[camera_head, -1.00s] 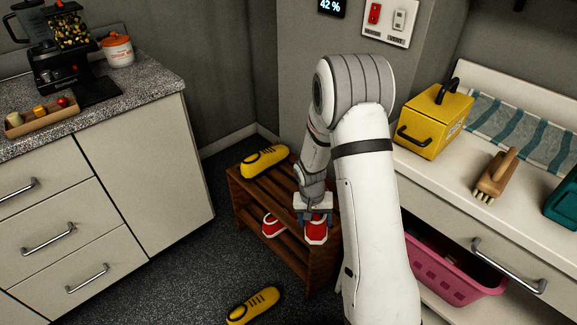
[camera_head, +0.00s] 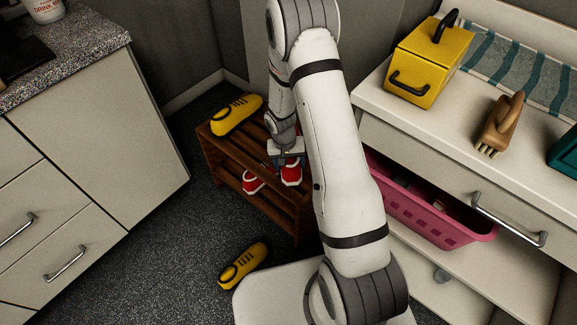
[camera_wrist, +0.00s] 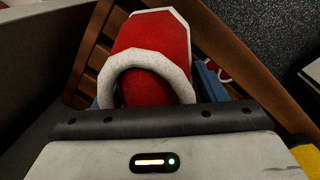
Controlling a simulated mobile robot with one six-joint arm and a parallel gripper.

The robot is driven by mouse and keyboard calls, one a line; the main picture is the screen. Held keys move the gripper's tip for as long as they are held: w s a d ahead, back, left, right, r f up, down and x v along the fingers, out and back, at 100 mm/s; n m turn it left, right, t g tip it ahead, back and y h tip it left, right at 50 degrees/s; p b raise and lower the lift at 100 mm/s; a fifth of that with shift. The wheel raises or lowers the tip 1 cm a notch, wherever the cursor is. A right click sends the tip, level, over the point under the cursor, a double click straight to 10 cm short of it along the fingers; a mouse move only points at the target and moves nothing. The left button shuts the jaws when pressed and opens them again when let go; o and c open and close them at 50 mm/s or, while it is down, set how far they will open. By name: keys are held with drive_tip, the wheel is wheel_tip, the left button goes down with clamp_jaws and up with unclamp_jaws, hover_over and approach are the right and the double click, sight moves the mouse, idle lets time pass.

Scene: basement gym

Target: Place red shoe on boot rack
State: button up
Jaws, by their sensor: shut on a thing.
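My gripper (camera_head: 287,153) is shut on a red shoe (camera_head: 291,173) with white trim. In the wrist view, this red shoe (camera_wrist: 152,45) fills the middle, its white collar nearest me and its toe pointing away. The wooden boot rack (camera_head: 223,157) stands in the corner, and its slats show on both sides of the shoe in the wrist view. The held shoe is at the rack's right part; I cannot tell whether it touches a shelf. A second red shoe (camera_head: 253,182) sits on the rack's lower level, left of the held one.
A yellow shoe (camera_head: 237,114) lies on the rack's top, and another (camera_head: 244,265) on the dark floor in front. Cabinets (camera_head: 90,190) stand left. A white bench (camera_head: 420,120) with a yellow box (camera_head: 430,62) and a brush (camera_head: 499,122) stands right, above a pink basket (camera_head: 425,212).

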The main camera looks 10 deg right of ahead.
wheel_tip(320, 180, down, 2)
drive_tip(key=shift+f, duration=0.15)
drive_tip(key=shift+c, duration=0.4)
drive_tip(key=o, duration=1.3)
drive_tip(key=r, duration=0.4)
drive_tip(key=a+r+p, duration=0.1)
drive_tip(key=r, duration=0.3)
drive_tip(key=r+p, duration=0.1)
drive_tip(key=r, duration=0.3)
drive_tip(key=shift+w+a, duration=0.1)
drive_tip(key=shift+a, duration=0.15)
drive_tip(key=s+d+r+n, duration=0.1)
drive_tip(key=s+r, duration=0.3)
drive_tip(key=r, duration=0.4)
drive_tip(key=s+r, duration=0.4)
drive_tip(key=r, duration=0.4)
drive_tip(key=s+r, duration=0.3)
drive_tip(key=s, duration=0.1)
drive_tip(key=s+r+n+t+y, duration=0.1)
drive_tip(key=s+r, duration=0.2)
drive_tip(key=s, duration=0.2)
drive_tip(key=s+r+t, duration=0.1)
drive_tip(key=s+r, duration=0.2)
drive_tip(key=s, duration=0.2)
drive_tip(key=shift+r+n, duration=0.2)
drive_tip(key=shift+n, duration=0.1)
